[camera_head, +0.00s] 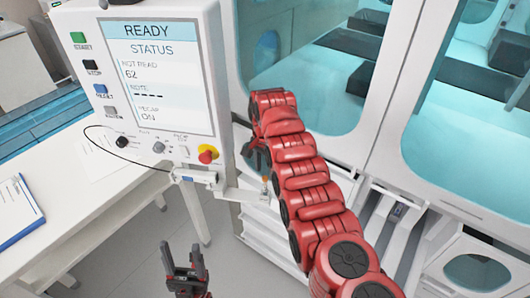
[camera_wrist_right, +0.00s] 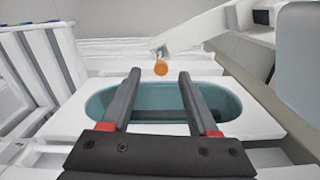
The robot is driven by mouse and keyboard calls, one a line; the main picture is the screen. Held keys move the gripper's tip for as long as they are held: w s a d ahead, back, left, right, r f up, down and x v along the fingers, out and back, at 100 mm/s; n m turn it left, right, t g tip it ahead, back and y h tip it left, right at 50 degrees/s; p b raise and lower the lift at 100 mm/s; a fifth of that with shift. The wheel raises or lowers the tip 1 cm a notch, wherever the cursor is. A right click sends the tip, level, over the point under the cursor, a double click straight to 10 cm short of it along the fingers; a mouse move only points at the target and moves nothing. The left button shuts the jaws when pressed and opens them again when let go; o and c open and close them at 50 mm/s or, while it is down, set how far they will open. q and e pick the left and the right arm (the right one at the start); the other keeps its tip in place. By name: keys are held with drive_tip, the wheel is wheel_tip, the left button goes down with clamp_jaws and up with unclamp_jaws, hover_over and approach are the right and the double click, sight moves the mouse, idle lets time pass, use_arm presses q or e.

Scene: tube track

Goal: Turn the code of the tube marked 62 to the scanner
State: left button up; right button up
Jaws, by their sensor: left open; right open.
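The control panel's screen (camera_head: 158,75) reads READY, STATUS, NOT READ 62, a NOTE line of dashes, and RECAP ON. No tube with a readable number or code shows. A small orange round piece (camera_wrist_right: 160,68) lies beyond my right gripper's fingertips, below a white bracket (camera_wrist_right: 190,32); I cannot tell whether it is a tube cap. My right gripper (camera_wrist_right: 156,78) is open, with nothing between its fingers. In the head view it is mostly hidden by its red arm. My left gripper (camera_head: 183,258) is open and empty, low over the floor.
A white table (camera_head: 95,205) with a blue clipboard (camera_head: 15,215) stands at the left. The panel has coloured buttons and a red-and-yellow knob (camera_head: 207,154). Glazed white cabinets (camera_head: 310,50) fill the back and right. A teal oval opening (camera_wrist_right: 160,102) lies beneath my right fingers.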

sight(265, 177)
drive_tip(key=shift+f+p, duration=0.3)
drive_tip(key=shift+f, duration=0.6)
drive_tip(key=shift+w+f+b, duration=0.2)
drive_tip(key=shift+f+b, duration=0.65)
drive_tip(key=shift+f, duration=0.2)
drive_tip(key=shift+s+f, duration=0.1)
drive_tip(key=shift+f, duration=0.35)
drive_tip(key=shift+c, duration=0.2)
clamp_jaws()
drive_tip(key=shift+r, duration=0.15)
drive_tip(key=shift+r, duration=0.2)
